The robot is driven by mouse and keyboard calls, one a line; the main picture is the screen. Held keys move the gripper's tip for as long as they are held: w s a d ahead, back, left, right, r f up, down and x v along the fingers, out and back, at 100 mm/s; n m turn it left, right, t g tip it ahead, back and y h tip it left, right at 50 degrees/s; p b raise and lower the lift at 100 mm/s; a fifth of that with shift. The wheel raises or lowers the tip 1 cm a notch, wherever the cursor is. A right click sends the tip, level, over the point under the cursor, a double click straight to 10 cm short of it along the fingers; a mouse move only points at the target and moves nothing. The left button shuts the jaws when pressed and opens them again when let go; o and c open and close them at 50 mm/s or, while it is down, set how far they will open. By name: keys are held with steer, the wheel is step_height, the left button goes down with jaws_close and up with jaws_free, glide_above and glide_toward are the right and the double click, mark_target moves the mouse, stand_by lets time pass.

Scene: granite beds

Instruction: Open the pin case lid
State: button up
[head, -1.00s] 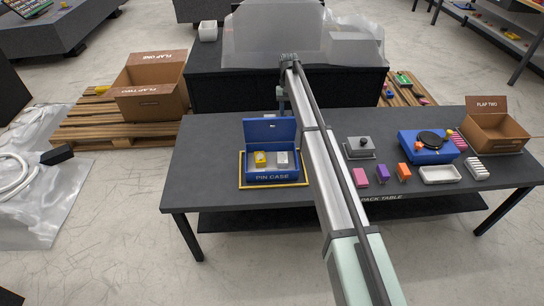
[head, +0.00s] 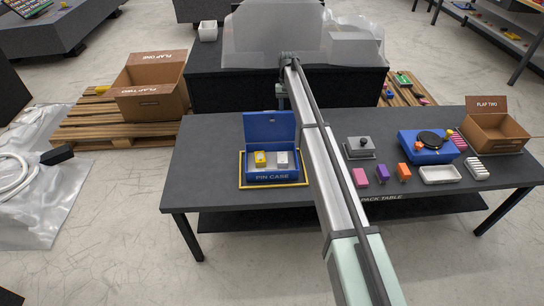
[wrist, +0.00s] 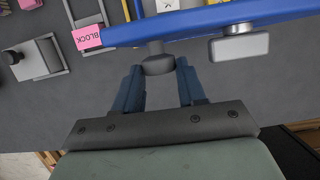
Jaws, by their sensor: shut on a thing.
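The blue pin case (head: 272,178) sits on the dark table inside a yellow outline. Its lid (head: 268,126) stands raised at the back, roughly upright, with its inner face toward the head camera. A yellow block and a light grey block sit inside. My gripper (wrist: 157,72) is behind the raised lid, mostly hidden in the head view by the lid and my arm. In the wrist view its blue fingers are shut on a dark grey knob (wrist: 157,62) beside the lid's blue edge. A pale grey fitting (wrist: 240,46) sits beside the knob on the lid.
Right of my arm on the table are a grey lidded box (head: 360,148), pink, purple and orange blocks, a white tray (head: 440,174), a blue device (head: 428,148) and a cardboard box (head: 495,133). The table left of the case (head: 210,160) is clear.

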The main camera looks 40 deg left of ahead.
steer(key=shift+w+a, duration=0.15)
steer(key=shift+w+a+f, duration=0.5)
steer(key=shift+w+a, duration=0.2)
steer(key=shift+w, duration=0.05)
steer(key=o, duration=0.9)
steer(key=shift+r, duration=0.2)
steer(key=v, duration=0.4)
steer(key=shift+w+a+r, duration=0.1)
steer(key=shift+w+r, duration=0.05)
steer(key=shift+r, duration=0.2)
